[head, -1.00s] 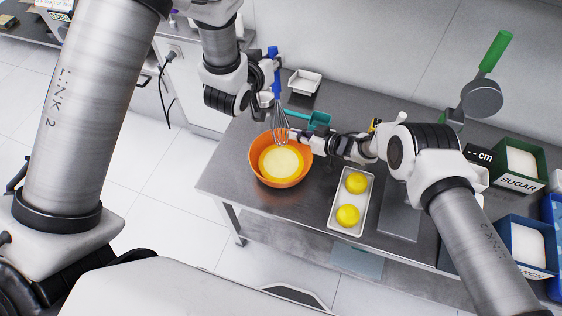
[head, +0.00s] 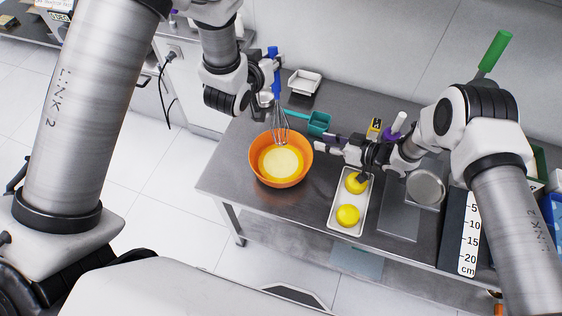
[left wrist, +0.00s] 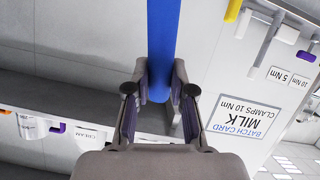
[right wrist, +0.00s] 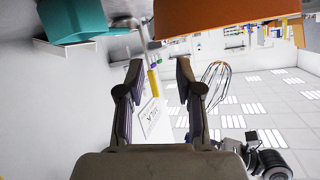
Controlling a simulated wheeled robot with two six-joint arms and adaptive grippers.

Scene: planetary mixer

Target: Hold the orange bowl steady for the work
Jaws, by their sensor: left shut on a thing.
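The orange bowl (head: 256,166) stands upright on the steel table in the head view, with pale yellow contents. My left gripper (head: 270,68) is shut on the blue handle of a whisk (head: 277,92); the handle also shows between its fingers in the left wrist view (left wrist: 163,40). The whisk's wires hang over the bowl's far side; whether they touch the contents I cannot tell. My right gripper (head: 324,146) is just right of the bowl, apart from its rim. Its fingers are open and empty in the right wrist view (right wrist: 158,75), where the bowl (right wrist: 220,15) fills the top.
A teal scoop (head: 319,122) lies behind the right gripper. A white tray (head: 334,216) with two yellow balls sits right of the bowl, partly below my right arm. A small white tray (head: 304,82) is at the back. The table (head: 228,165) is bare left of the bowl.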

